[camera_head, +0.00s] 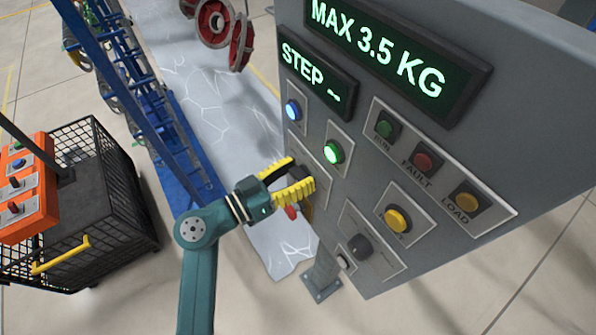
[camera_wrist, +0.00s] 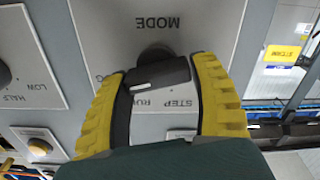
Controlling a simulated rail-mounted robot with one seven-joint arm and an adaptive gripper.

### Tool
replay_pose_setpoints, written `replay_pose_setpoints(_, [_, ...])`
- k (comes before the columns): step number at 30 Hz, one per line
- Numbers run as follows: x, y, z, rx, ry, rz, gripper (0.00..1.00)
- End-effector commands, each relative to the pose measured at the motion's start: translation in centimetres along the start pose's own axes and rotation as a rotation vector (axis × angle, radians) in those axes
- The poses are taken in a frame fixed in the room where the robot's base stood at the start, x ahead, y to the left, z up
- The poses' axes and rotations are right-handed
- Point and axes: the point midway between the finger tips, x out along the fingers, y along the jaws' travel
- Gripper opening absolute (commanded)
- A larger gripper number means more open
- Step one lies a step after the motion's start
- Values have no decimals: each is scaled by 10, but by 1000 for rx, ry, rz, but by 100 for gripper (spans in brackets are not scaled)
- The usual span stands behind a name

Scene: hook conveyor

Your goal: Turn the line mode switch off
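The mode switch is a black rotary knob on a light grey plate marked MODE, seen in the wrist view (camera_wrist: 158,68); the lettering shows upside down there. STEP and RUN labels show below the knob, with another label partly hidden at its left. My gripper (camera_wrist: 160,95) has its two yellow ribbed fingers spread, one on each side of the knob's bar. The fingers are very near the bar; I cannot tell whether they touch it. In the head view my gripper (camera_head: 302,177) is at the lower left of the grey panel (camera_head: 365,190) and mostly hides the switch.
Above the gripper are a lit green button (camera_head: 333,152) and a lit blue button (camera_head: 293,110). To the right are a yellow button (camera_head: 397,219) and a black knob (camera_head: 361,245). A red button (camera_head: 291,212) sits just below the fingers. A black wire crate (camera_head: 110,200) stands at left.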

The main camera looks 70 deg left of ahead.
Motion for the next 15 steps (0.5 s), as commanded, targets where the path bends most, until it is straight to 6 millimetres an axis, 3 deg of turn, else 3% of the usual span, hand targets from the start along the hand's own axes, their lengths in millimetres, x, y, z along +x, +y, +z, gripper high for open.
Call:
replay_pose_setpoints(1, [0,0,0,0,0,0,50])
replay_pose_setpoints(6, [0,0,0,0,0,0,23])
replay_pose_setpoints(15, [0,0,0,-42,0,0,22])
